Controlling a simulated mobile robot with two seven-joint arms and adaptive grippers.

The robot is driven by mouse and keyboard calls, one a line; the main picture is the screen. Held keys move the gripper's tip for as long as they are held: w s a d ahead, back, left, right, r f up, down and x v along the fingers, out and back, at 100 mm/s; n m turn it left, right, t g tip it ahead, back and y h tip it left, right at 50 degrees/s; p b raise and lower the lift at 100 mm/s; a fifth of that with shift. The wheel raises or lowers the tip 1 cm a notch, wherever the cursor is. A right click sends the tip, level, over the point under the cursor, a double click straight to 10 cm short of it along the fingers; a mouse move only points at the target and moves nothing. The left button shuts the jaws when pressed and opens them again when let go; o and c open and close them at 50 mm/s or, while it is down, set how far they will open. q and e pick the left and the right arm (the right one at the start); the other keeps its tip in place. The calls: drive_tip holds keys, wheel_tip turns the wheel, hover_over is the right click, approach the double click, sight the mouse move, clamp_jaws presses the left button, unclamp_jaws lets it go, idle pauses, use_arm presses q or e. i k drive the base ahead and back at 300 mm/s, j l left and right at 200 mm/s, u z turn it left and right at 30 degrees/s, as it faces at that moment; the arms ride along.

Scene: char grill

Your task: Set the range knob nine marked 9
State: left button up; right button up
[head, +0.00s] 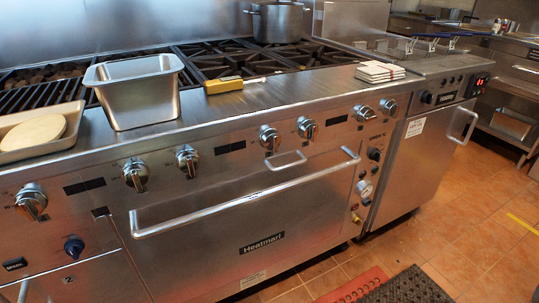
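A row of several silver range knobs runs along the steel front panel of the range. From left to right they include a far-left knob (31,201), a pair at centre-left (136,174) (188,160), a middle pair (270,137) (307,128) and a right pair (362,112) (389,107). Smaller dark knobs sit lower, one at the left (73,246) and one right of the oven door (374,154). The markings are too small to read, so I cannot tell which knob is marked 9. Neither of my grippers is in view.
A long oven handle (245,194) juts out below the knobs. A steel pan (137,98), a tray (77,106), a yellow-handled tool (224,86) and a stack of white cloths or cards (379,72) sit on the ledge. Floor mats (409,287) lie in front; tiled floor is open at right.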

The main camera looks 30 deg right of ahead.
sight(366, 115)
drive_tip(key=z, duration=1.45)
